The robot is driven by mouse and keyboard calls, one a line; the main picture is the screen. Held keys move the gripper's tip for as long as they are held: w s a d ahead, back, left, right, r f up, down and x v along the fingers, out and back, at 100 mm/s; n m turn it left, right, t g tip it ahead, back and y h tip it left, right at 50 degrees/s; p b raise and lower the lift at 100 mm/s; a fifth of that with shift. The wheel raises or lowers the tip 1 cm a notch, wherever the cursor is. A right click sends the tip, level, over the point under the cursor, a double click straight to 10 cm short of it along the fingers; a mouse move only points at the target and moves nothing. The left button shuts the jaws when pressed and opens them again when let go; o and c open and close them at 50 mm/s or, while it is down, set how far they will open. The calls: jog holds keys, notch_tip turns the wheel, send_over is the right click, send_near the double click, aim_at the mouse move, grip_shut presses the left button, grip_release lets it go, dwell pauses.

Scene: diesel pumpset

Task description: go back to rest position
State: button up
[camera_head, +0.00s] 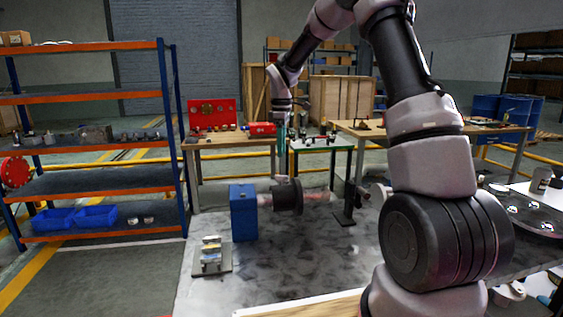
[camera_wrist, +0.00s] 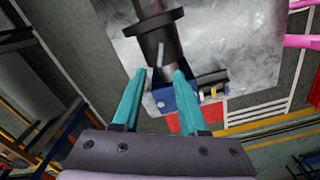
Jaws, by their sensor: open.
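My gripper (camera_wrist: 159,75) shows in the wrist view as two teal fingers, spread apart with nothing between them. In the head view my gripper (camera_head: 282,160) hangs pointing down above the grey table (camera_head: 330,270). Below it is a black flanged cylinder (camera_head: 287,196) on a shaft, joined to a blue block (camera_head: 244,212). In the wrist view the black cylinder (camera_wrist: 160,36) and blue block (camera_wrist: 183,98) lie beyond the fingertips. I cannot tell the exact gap, but the fingers do not close on the cylinder.
A small stand with yellow and silver parts (camera_head: 211,254) sits at the table's front left. A blue and orange shelf (camera_head: 90,100) stands at left. Workbenches (camera_head: 232,141) stand behind, one with a red case. A black round tray (camera_head: 530,216) is at right. The table's front middle is clear.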

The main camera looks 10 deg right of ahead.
jog(key=shift+r, duration=0.75)
